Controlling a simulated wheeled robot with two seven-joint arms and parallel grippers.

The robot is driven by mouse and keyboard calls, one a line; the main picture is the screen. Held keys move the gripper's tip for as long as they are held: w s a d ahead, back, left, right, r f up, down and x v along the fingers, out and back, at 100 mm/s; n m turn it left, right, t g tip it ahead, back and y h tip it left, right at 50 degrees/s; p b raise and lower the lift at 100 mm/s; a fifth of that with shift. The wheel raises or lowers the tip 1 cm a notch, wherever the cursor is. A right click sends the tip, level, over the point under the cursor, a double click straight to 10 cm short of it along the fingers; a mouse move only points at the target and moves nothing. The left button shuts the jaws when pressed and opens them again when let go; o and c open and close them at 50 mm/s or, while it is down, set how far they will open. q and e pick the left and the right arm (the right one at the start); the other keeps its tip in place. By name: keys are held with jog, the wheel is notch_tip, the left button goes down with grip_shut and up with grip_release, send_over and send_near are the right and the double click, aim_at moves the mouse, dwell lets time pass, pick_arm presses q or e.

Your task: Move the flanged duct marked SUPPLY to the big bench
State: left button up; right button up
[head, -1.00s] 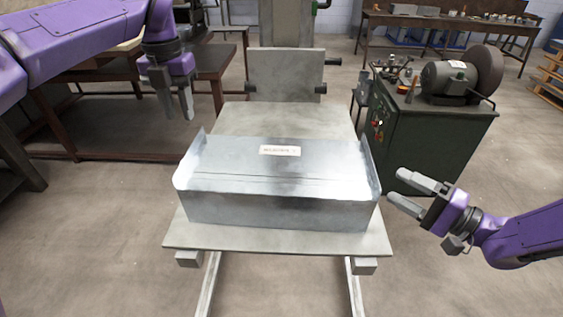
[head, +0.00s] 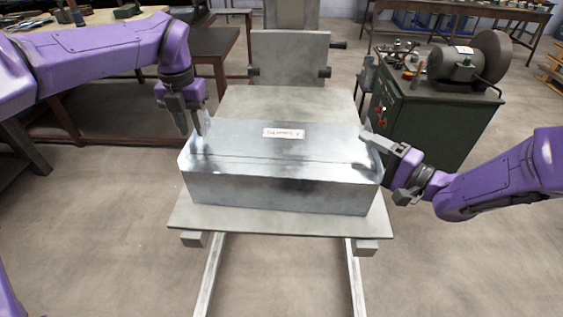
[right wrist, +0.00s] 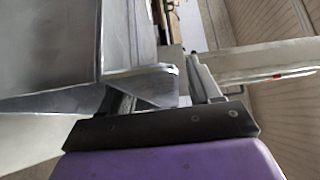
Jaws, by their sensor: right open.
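A grey sheet-metal duct (head: 270,190) lies on a pale lift platform (head: 285,224), with upturned flanges at its left and right ends. A small white label on its top (head: 284,133) is too blurred to read surely. My left gripper (head: 192,130) is open at the duct's left end, its fingers pointing down near that flange. My right gripper (head: 376,146) is open at the right end. In the right wrist view the right flange (right wrist: 150,84) shows between its two fingers; contact is unclear. Which bench is the big one, I cannot tell.
Dark-framed benches (head: 215,45) stand at the left behind my left arm. A green cabinet with a grinder (head: 430,115) stands close on the right. Another bench (head: 470,10) is at the back right. Floor is clear in front of and beside the lift.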

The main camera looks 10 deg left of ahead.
pick_arm(q)
jog(key=shift+w+f, duration=0.1)
jog(key=shift+f, duration=0.45)
pick_arm(e)
jog(key=shift+w+a, duration=0.35)
pick_arm(q)
jog(key=shift+c, duration=0.3)
pick_arm(e)
jog(key=shift+c, duration=0.3)
pick_arm(q)
grip_shut()
pick_arm(e)
jog(key=shift+s, duration=0.1)
jog(key=c, duration=0.6)
grip_shut()
pick_arm(q)
jog(key=shift+r, duration=0.1)
pick_arm(e)
jog(key=shift+d+r, duration=0.1)
